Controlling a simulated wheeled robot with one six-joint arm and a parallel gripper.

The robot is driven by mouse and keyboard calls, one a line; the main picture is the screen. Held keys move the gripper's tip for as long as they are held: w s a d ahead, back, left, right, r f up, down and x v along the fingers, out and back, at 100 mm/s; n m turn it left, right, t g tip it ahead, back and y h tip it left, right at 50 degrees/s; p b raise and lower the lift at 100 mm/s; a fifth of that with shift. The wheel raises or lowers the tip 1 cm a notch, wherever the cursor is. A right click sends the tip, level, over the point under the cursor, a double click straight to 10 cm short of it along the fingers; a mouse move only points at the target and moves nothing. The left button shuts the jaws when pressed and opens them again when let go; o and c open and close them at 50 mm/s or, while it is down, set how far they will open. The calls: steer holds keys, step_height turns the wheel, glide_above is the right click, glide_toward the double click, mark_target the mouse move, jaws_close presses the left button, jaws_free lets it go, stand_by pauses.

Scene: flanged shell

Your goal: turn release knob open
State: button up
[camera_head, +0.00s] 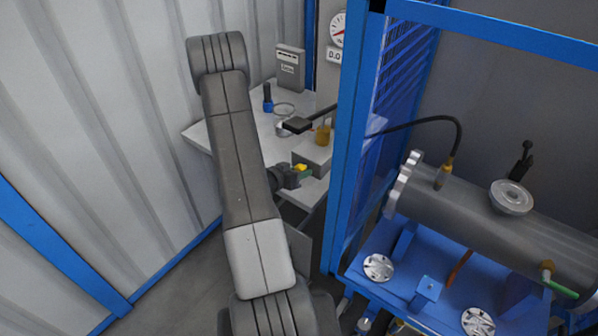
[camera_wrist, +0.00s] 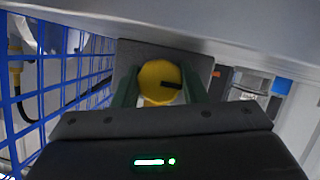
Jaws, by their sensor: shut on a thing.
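The release knob (camera_wrist: 155,76) is round and yellow with a black mark that runs from near its middle to the right. It sits on a dark grey block face (camera_wrist: 195,57) in the wrist view. My gripper (camera_wrist: 160,86) has its two green fingers on the knob's left and right sides, shut on it. In the head view the yellow knob (camera_head: 301,167) shows small at the front of a grey box on the bench, with my gripper (camera_head: 303,173) at it. The fingers hide part of the knob there.
A blue frame with mesh (camera_head: 350,140) stands just right of the bench (camera_head: 205,133). A black valve-like part (camera_head: 297,125) and a brass fitting (camera_head: 323,134) are close behind the knob. A grey flanged shell (camera_head: 470,205) lies on a blue stand at right.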

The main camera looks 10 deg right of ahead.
steer(key=o, duration=1)
steer(key=shift+c, duration=0.2)
steer(key=shift+s+a, duration=0.1)
steer(key=shift+a, duration=0.05)
steer(key=b+v, duration=0.1)
steer(key=v, duration=1.2)
steer(key=shift+s+r+b, duration=0.15)
steer(key=shift+s+b, duration=0.1)
steer(key=shift+b, duration=0.1)
steer(key=shift+a, duration=0.1)
steer(key=p+x, duration=0.1)
steer(key=x, duration=1.3)
steer(key=shift+p, duration=0.3)
steer(key=shift+a, duration=0.1)
steer(key=shift+a+r, duration=0.1)
